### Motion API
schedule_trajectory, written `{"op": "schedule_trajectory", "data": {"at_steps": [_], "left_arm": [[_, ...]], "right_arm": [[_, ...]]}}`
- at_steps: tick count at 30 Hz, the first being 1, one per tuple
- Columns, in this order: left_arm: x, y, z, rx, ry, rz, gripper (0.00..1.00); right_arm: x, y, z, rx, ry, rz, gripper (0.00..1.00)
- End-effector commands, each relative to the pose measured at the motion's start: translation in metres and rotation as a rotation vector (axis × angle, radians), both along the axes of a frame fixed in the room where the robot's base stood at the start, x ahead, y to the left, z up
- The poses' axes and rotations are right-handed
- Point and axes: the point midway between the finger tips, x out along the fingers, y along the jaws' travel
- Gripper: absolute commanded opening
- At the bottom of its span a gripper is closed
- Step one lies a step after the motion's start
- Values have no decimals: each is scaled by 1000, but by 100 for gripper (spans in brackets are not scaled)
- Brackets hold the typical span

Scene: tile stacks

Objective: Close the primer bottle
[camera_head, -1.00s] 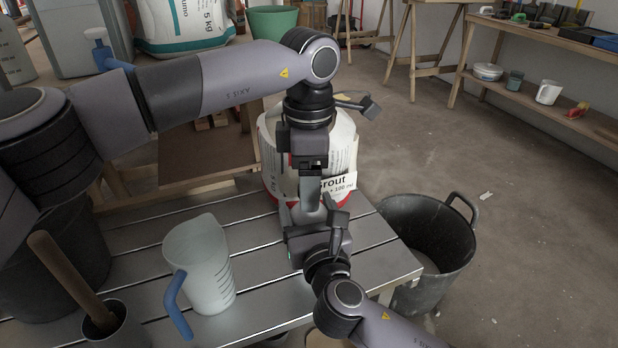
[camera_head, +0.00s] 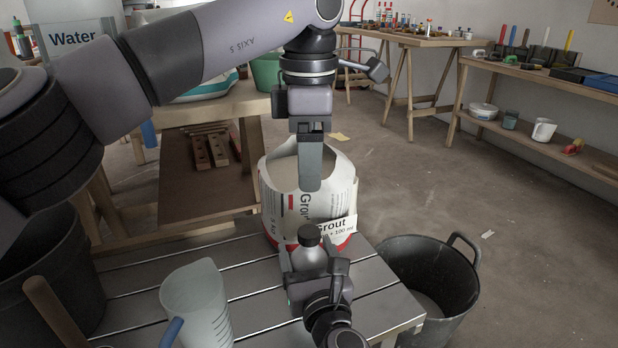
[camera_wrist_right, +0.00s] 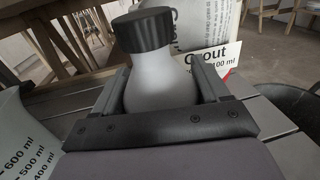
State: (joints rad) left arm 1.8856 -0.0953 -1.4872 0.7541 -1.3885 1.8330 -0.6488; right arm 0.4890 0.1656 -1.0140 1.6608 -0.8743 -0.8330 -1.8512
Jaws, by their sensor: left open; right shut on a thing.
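The primer bottle (camera_head: 310,262) is pale grey and stands upright in my right gripper (camera_head: 314,272), low in the middle of the head view. Its black cap (camera_head: 309,235) sits on its neck. In the right wrist view the bottle (camera_wrist_right: 160,82) is between the two fingers of the right gripper (camera_wrist_right: 162,95), and the cap (camera_wrist_right: 145,31) covers its mouth. How tight the cap is cannot be told. My left gripper (camera_head: 309,185) points down above the cap, apart from it, open and empty; its fingers overlap in the view.
A grout bag (camera_head: 345,190) with a label stands behind the bottle on the slatted table (camera_head: 255,270). A measuring jug (camera_head: 196,300) stands at left. A black bucket (camera_head: 428,270) is at right. A long wooden handle (camera_head: 55,312) rises at far left.

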Motion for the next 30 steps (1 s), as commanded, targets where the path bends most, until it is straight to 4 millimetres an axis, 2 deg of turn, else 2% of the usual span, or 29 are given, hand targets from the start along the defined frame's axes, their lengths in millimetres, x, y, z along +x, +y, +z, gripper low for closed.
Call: {"op": "schedule_trajectory", "data": {"at_steps": [9,10,12,22,30], "left_arm": [[0,0,3,0,0,-1,69],[0,0,3,0,0,-1,69],[0,0,3,0,0,-1,69],[0,0,6,0,0,-1,69],[0,0,23,0,0,-1,69]], "right_arm": [[0,0,0,-1,1,0,0],[0,0,0,-1,1,0,81],[0,0,0,0,1,0,100],[-6,-1,1,-1,1,0,100],[-46,-11,2,-1,4,1,100]]}}
